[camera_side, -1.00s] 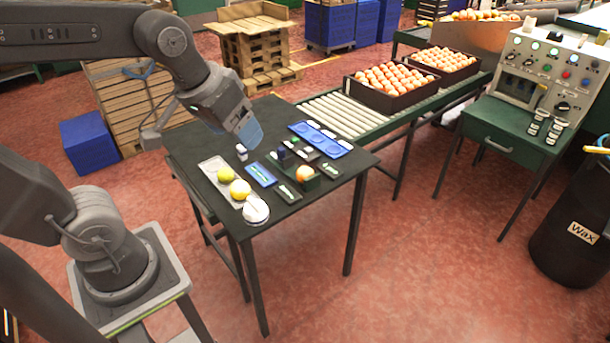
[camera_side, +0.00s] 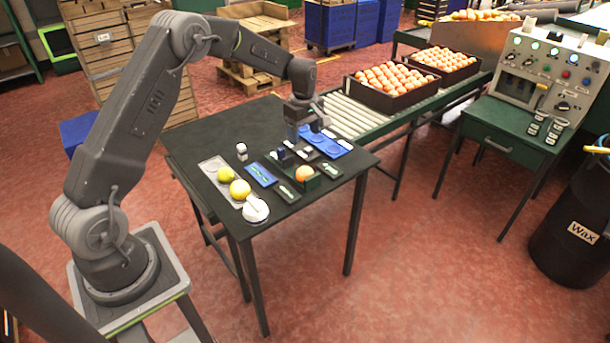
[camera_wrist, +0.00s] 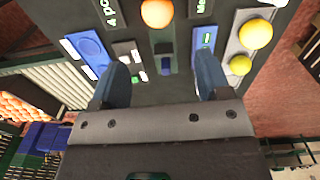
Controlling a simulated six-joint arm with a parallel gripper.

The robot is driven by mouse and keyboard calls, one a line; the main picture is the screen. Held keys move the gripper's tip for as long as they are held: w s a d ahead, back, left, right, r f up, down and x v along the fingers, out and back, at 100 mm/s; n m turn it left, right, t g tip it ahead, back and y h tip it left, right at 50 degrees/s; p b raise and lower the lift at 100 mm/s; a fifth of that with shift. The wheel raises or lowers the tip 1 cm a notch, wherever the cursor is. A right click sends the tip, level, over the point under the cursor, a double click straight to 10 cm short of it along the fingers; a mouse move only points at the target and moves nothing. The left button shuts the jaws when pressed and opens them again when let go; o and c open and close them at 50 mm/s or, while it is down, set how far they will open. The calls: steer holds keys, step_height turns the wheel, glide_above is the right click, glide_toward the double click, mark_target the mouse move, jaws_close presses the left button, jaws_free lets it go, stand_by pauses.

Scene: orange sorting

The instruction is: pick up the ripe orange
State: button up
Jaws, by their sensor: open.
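The ripe orange (camera_side: 304,173) sits in a dark green holder (camera_side: 313,184) near the table's right front part. It also shows at the top of the wrist view (camera_wrist: 157,12), beyond my fingertips and between their lines. My gripper (camera_side: 305,136) hangs above the back of the table, near the blue tray. In the wrist view its two blue fingers (camera_wrist: 163,75) are wide apart with nothing between them.
A blue tray with round recesses (camera_side: 334,149) lies under and beside my gripper. A white round device (camera_side: 255,210) stands at the front edge, a small white-topped item (camera_side: 241,151) at the back left. Crates of oranges (camera_side: 390,99) stand on the roller conveyor (camera_side: 343,117) behind.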

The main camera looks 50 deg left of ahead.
mark_target(305, 168)
steer(key=shift+n, duration=0.4)
steer(key=f, duration=0.9)
steer(key=shift+w+a+f, duration=0.2)
steer(key=shift+a+f, duration=0.05)
steer(key=shift+a, duration=0.15)
steer(key=shift+w+f, duration=0.2)
steer(key=shift+f, duration=3)
steer(key=shift+c, duration=0.4)
steer(key=c, duration=0.7)
steer(key=shift+r, duration=0.1)
